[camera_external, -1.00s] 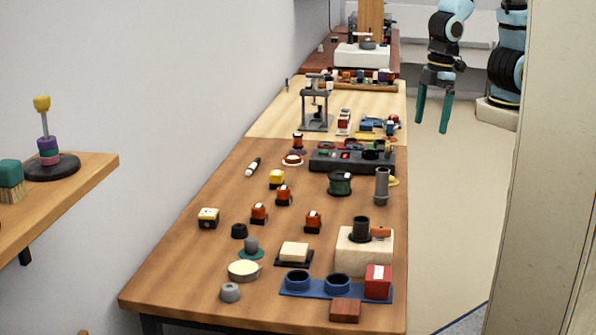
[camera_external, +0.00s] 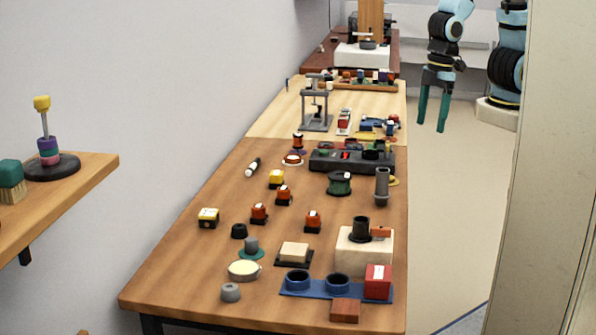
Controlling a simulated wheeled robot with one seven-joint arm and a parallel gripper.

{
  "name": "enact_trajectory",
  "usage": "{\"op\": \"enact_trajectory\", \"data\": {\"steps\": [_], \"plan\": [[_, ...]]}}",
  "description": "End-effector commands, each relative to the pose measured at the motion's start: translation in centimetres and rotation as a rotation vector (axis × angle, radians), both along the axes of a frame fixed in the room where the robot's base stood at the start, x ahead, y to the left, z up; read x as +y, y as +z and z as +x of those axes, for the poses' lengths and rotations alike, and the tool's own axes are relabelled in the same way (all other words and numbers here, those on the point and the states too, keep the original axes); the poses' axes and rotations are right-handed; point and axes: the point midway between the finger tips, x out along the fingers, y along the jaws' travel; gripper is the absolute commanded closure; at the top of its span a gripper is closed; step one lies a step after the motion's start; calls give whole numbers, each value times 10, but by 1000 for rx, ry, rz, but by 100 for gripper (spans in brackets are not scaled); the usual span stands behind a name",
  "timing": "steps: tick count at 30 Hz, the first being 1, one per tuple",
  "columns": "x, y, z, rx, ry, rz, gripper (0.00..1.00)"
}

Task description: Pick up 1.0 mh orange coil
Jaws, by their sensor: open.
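Several small orange coils with dark bases and pale labels stand on the brown wooden table. One orange coil (camera_external: 283,194) is near the table's middle. Another orange coil (camera_external: 259,212) is to its lower left, and a third orange coil (camera_external: 313,220) is to its lower right. The labels are too small to read, so I cannot tell which is 1.0 mh. My gripper (camera_external: 431,127) hangs at the upper right, beyond the table's right edge, with its two green fingers pointing down. It is open and empty, well apart from the coils.
The brown table (camera_external: 180,270) also holds yellow blocks, a green spool (camera_external: 339,183), a grey cylinder (camera_external: 381,187), a blue holder (camera_external: 309,291) and a red box (camera_external: 378,281). A black tray (camera_external: 324,164) lies behind. A wooden shelf (camera_external: 85,183) juts in at the left.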

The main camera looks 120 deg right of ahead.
Motion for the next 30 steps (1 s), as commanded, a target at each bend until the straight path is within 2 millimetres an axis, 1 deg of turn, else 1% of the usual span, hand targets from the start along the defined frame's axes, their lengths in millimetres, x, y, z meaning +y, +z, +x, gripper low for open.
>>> {"op": "enact_trajectory", "data": {"steps": [2,5,8,11,12,14,15,17,18,20,21,23,24,26,27,30], "plan": [[-1,-1,1,3,-9,3,21],[-8,-8,9,25,-88,27,21],[-24,-24,27,76,-269,90,21],[-46,-48,53,147,-528,195,21],[-57,-57,65,176,-638,247,21],[-73,-72,81,218,-800,330,21],[-85,-82,92,243,-904,388,21],[-104,-97,109,283,-1054,483,21],[-119,-106,119,306,-1151,550,21],[-142,-121,135,342,-1292,658,21],[-159,-130,144,362,-1381,734,21],[-187,-144,157,392,-1508,856,21],[-207,-152,164,409,-1585,941,21],[-237,-163,172,431,-1686,1069,21],[-257,-170,176,442,-1744,1153,21],[-301,-182,180,461,-1848,1337,21]]}}
